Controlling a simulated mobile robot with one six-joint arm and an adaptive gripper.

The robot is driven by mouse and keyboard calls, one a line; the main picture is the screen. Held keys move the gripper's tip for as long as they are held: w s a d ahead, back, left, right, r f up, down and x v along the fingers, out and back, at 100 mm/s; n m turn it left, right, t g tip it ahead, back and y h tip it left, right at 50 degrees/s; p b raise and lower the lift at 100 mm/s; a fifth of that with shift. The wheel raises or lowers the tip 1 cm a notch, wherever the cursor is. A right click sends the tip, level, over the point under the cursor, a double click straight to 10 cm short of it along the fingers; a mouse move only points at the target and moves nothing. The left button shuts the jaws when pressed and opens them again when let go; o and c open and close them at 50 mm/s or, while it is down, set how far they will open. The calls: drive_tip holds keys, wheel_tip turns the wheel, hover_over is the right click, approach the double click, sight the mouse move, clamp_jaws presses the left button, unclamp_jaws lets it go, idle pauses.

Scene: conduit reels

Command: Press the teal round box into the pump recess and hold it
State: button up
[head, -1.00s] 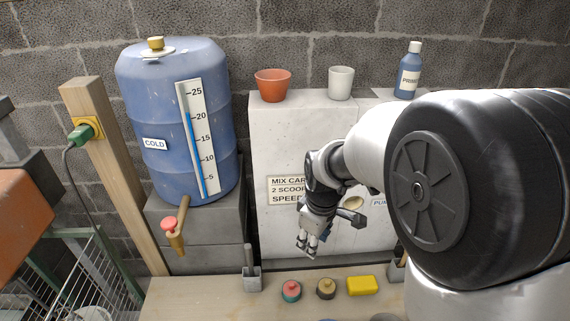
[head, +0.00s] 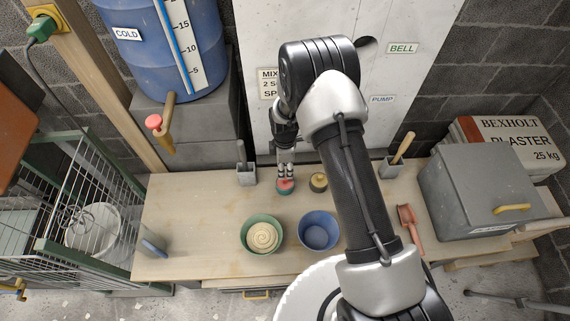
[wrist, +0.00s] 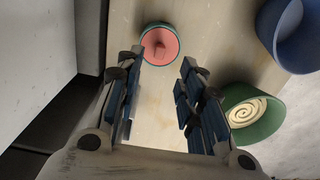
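The teal round box (head: 285,187) with a pink-red knobbed top sits on the bench near the back panel. It also shows in the wrist view (wrist: 160,45), just beyond my fingertips. My gripper (head: 285,171) points down over it in the head view. In the wrist view my gripper (wrist: 160,80) is open, with its fingers apart and nothing between them. I cannot tell whether a fingertip touches the box. The PUMP label (head: 382,99) is on the white panel (head: 425,22). The recess beside it is not visible; my arm covers that part of the panel.
A similar round box with a yellowish top (head: 318,182) stands close on the right. A green bowl (head: 262,234) with a cream spiral and a blue bowl (head: 319,231) stand in front. Tool holders (head: 246,174) flank the area. A grey box (head: 477,190) is at right.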

drive_tip(key=shift+f+b, duration=2.4)
drive_tip(key=shift+f, duration=1.55)
drive_tip(key=shift+c, duration=0.5)
clamp_jaws()
drive_tip(key=shift+r+p, duration=0.55)
drive_tip(key=shift+r, duration=0.45)
drive_tip(key=shift+r+p, duration=1.15)
drive_tip(key=shift+r, duration=0.85)
